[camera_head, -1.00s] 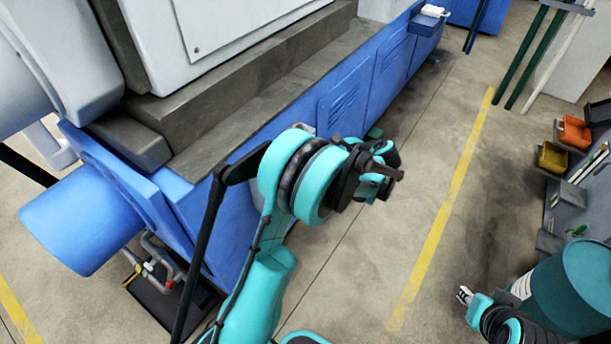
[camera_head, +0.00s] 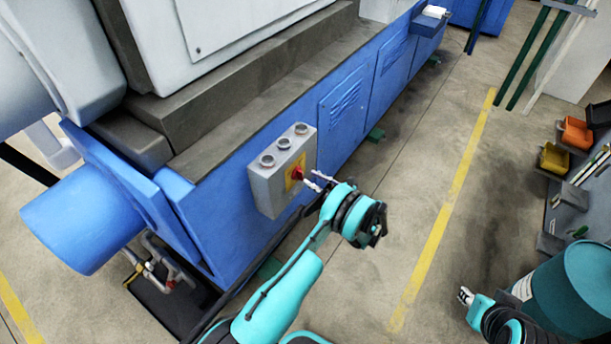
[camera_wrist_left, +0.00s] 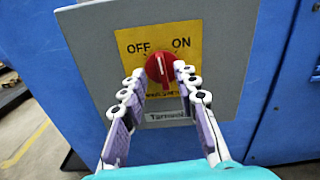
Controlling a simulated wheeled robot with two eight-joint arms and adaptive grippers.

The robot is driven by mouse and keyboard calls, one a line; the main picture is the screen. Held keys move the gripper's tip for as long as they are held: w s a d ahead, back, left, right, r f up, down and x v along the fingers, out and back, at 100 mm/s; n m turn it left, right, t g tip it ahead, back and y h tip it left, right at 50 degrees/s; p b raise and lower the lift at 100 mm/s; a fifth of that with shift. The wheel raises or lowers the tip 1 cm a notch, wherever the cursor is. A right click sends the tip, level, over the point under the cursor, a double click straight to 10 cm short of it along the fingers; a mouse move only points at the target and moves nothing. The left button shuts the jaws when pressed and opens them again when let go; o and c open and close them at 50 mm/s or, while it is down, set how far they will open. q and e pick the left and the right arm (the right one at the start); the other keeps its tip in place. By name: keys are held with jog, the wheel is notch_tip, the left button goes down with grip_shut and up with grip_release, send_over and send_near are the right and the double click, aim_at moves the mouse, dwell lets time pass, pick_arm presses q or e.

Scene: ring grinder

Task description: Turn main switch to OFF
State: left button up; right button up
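The main switch is a red rotary knob (camera_wrist_left: 159,68) on a yellow plate (camera_wrist_left: 130,38) marked OFF at left and ON at right. Its white pointer line stands about upright between the two words. In the head view the knob (camera_head: 297,174) is on the side of a grey box (camera_head: 267,190) on the blue machine. My left gripper (camera_head: 318,181) is in front of it. In the left wrist view its open fingers (camera_wrist_left: 159,72) stand on either side of the knob, with the tips close to it. My right gripper (camera_head: 465,296) is small at lower right, away from the machine.
The blue grinder (camera_head: 350,100) fills the left and middle. Open floor with a yellow line (camera_head: 440,230) lies to the right. A teal drum (camera_head: 575,285) and a grey rack with orange and yellow bins (camera_head: 553,157) stand at far right.

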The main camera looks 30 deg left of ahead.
aim_at(302, 173)
pick_arm(q)
jog(key=a, duration=0.4)
jog(key=shift+w+a, duration=0.1)
jog(key=shift+w, duration=0.05)
grip_shut()
jog(key=n, duration=0.3)
jog(key=shift+s+f+n, duration=0.1)
jog(key=shift+s+n, duration=0.15)
jog(key=shift+n, duration=0.15)
jog(key=shift+s+f+n, duration=0.1)
jog(key=shift+s+n, duration=0.05)
jog(key=shift+n, duration=0.8)
jog(key=shift+s+f+n, duration=0.1)
jog(key=shift+n, duration=0.85)
